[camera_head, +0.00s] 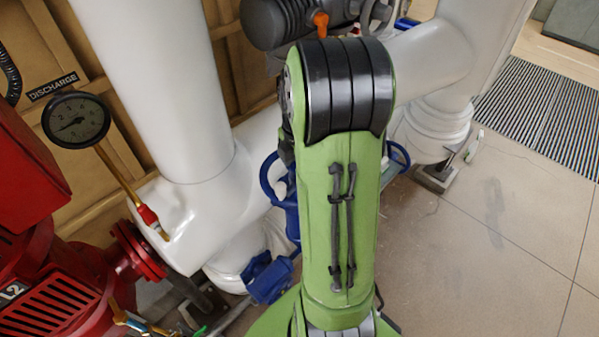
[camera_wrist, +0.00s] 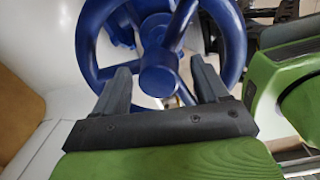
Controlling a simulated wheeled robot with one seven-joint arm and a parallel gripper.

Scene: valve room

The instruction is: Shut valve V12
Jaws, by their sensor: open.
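A blue handwheel with spokes and a round hub fills the upper part of the wrist view; its rim (camera_wrist: 86,42) curves around both sides. No V12 label is legible. My gripper (camera_wrist: 162,68) is open, its two dark fingers pointing at the wheel, one on each side of the hub. I cannot tell whether they touch it. In the head view the blue handwheel (camera_head: 266,182) shows on both sides of my green arm, which hides its middle. My gripper is hidden there.
Thick white pipes (camera_head: 160,80) stand behind and left. A red pump (camera_head: 40,270) and a discharge gauge (camera_head: 76,120) are at left. A blue fitting (camera_head: 268,280) sits low beside my arm. An orange lever (camera_head: 320,20) is at the top. Floor (camera_head: 480,250) is clear at right.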

